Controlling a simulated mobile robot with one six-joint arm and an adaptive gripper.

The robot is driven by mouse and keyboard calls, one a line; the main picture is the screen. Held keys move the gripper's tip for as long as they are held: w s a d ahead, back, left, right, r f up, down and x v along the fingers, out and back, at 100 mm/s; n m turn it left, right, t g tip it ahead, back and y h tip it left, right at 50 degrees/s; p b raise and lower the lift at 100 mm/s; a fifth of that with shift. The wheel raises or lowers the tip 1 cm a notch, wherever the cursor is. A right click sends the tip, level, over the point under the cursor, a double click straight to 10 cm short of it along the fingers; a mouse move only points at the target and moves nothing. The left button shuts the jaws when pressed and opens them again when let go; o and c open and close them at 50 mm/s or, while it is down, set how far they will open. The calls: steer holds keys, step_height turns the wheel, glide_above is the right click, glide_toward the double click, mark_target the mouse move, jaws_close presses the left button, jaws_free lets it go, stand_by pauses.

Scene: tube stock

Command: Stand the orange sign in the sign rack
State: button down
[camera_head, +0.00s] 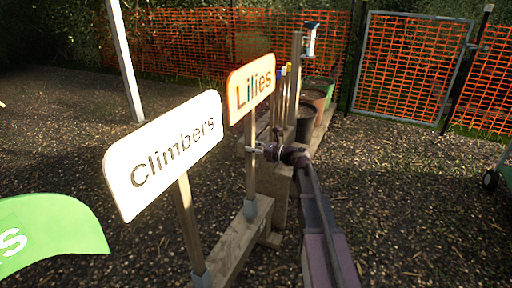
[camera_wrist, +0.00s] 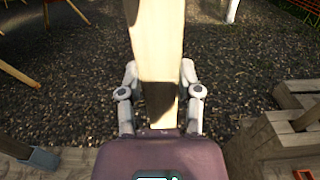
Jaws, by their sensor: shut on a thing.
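The orange sign (camera_head: 250,87), lettered "Lilies", is upright on a pale wooden post, which also shows in the wrist view (camera_wrist: 161,50). My gripper (camera_head: 258,149) is shut on this post below the board; in the wrist view its two fingers (camera_wrist: 160,95) are on either side of the post. The sign rack (camera_head: 236,238) is a low wooden beam with grey-blue sockets. In the head view the post's lower end meets the socket (camera_head: 250,209); I cannot tell how deep it sits.
A white "Climbers" sign (camera_head: 165,150) stands in the nearer part of the rack, left of my gripper. A green sign (camera_head: 55,230) is at the lower left. Pots (camera_head: 306,122) and several posts stand behind. Orange mesh fencing (camera_head: 410,65) closes the back. Gravel is open on the right.

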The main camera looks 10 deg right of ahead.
steer(key=shift+f, duration=0.15)
steer(key=shift+f+b, duration=0.35)
steer(key=shift+b, duration=0.15)
steer(key=shift+c, duration=1)
jaws_free()
steer(key=shift+d, duration=0.1)
steer(key=v, duration=1.2)
